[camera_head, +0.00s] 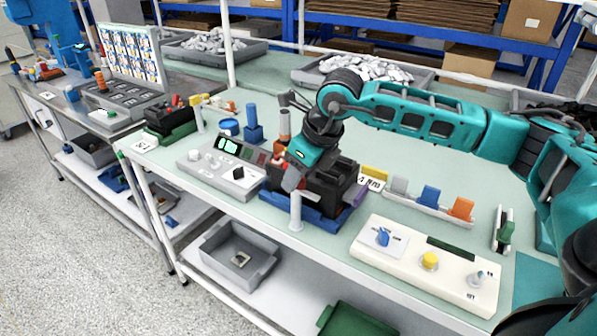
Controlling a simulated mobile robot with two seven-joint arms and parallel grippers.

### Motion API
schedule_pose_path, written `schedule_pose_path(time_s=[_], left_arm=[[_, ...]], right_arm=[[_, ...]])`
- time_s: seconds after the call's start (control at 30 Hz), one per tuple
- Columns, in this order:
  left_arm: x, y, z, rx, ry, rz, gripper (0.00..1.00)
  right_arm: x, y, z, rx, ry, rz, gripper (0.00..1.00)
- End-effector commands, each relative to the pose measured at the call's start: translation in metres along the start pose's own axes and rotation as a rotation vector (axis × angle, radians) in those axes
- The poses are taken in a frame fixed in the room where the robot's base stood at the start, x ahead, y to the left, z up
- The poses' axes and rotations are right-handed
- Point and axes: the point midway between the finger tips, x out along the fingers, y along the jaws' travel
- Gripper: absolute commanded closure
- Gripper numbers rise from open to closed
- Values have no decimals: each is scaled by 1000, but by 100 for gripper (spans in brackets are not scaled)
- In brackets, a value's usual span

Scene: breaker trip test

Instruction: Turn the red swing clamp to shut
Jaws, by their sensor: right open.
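My right gripper (291,182) comes in from the right and points down at the left side of a black fixture (334,188) on a blue base (325,219). The gripper is open, with its fingers close to the fixture. My left gripper is out of view.
A grey meter box (222,172) with lit displays stands left of the fixture. A white panel (425,265) with knobs lies at the front right. A rack with grey, blue and orange pieces (430,196) stands behind it. A white post (296,211) stands before the fixture.

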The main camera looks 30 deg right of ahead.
Motion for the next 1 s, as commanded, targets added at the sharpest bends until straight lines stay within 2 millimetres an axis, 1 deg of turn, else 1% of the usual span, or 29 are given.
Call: schedule_pose_path(time_s=[0.17, 0.6, 1.0], left_arm=[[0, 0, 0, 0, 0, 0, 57], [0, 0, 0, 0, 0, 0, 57], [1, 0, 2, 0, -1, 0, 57]], right_arm=[[0, 0, 0, 0, 0, 0, 58], [0, 0, 0, 0, 0, 0, 100], [0, 0, 0, -21, -1, 9, 100]])
